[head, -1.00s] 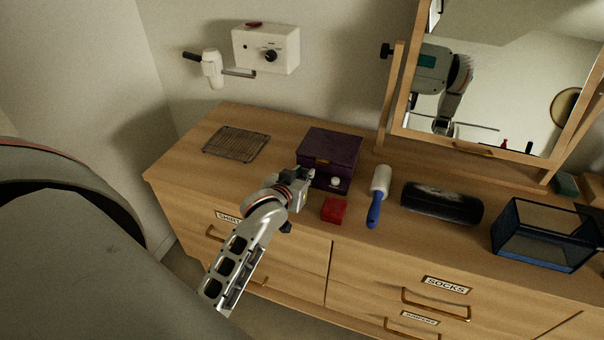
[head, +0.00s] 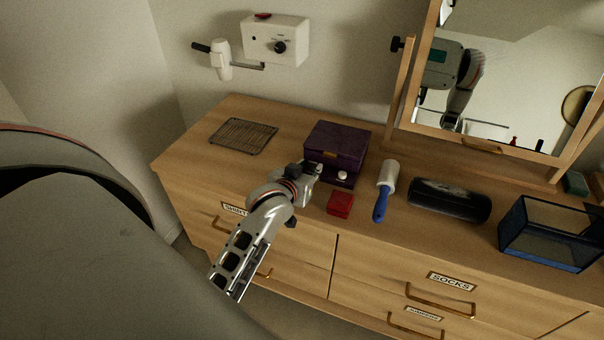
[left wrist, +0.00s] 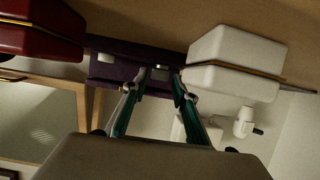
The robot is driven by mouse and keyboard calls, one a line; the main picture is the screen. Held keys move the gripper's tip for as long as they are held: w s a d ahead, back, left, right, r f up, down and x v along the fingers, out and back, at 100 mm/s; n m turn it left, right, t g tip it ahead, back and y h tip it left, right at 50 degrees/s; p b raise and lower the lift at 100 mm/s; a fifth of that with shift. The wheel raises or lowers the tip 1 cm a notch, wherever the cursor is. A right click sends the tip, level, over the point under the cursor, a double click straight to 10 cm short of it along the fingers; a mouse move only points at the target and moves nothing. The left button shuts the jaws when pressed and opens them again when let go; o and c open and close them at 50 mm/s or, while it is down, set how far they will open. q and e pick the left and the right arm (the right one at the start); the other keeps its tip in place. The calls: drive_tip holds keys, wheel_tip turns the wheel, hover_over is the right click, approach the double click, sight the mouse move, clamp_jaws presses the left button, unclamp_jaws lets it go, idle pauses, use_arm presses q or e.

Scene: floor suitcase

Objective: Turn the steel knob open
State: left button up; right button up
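A small pale piece, seemingly the knob (left wrist: 160,68), shows just beyond that gap against the purple box (left wrist: 112,68). I cannot tell whether a finger touches it. My right gripper is not in view.
A red box (head: 340,204) and a lint roller (head: 386,190) are right of the gripper. A wire rack (head: 243,136), dark case (head: 449,200) and glass box (head: 548,235) share the dresser. The left wrist view shows a white block (left wrist: 232,65) beside the fingers.

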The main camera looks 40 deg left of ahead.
use_arm(q)
drive_tip(key=v, duration=1.1)
drive_tip(key=shift+d, duration=0.1)
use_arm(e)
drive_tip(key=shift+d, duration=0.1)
